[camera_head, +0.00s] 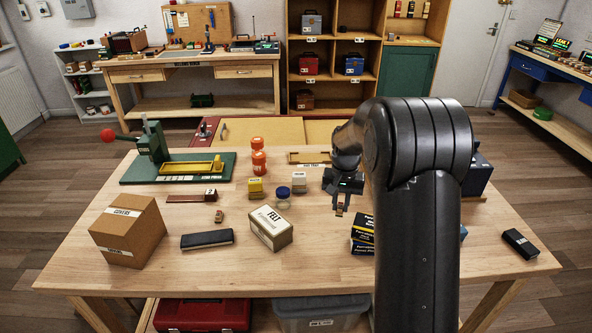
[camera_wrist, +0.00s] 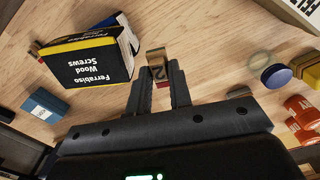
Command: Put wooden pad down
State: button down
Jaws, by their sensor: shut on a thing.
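My gripper (camera_head: 340,204) is shut on a small wooden pad (camera_head: 339,211). In the wrist view the pad (camera_wrist: 156,57) shows between the fingertips (camera_wrist: 158,74), tan with a dark mark and a bit of red below it. The gripper points down over the right middle of the workbench. I cannot tell whether the pad touches the bench top or hangs just above it.
Boxes of wood screws (camera_head: 362,228) stand close by, also in the wrist view (camera_wrist: 88,62). The felt box (camera_head: 271,228), a blue-lidded jar (camera_head: 283,193), a small wooden block (camera_head: 219,216) and a green press (camera_head: 160,150) are left. Bare bench (camera_head: 320,265) lies in front.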

jog(key=w+d+n, duration=0.3)
jog(key=w+d, duration=0.2)
jog(key=w, duration=0.3)
send_over(317, 208)
notch_tip(317, 208, down, 7)
jog(key=shift+s+r, duration=0.1)
jog(key=shift+f, duration=2.1)
jog(key=c, duration=1.3)
grip_release()
jog(key=shift+f, duration=0.1)
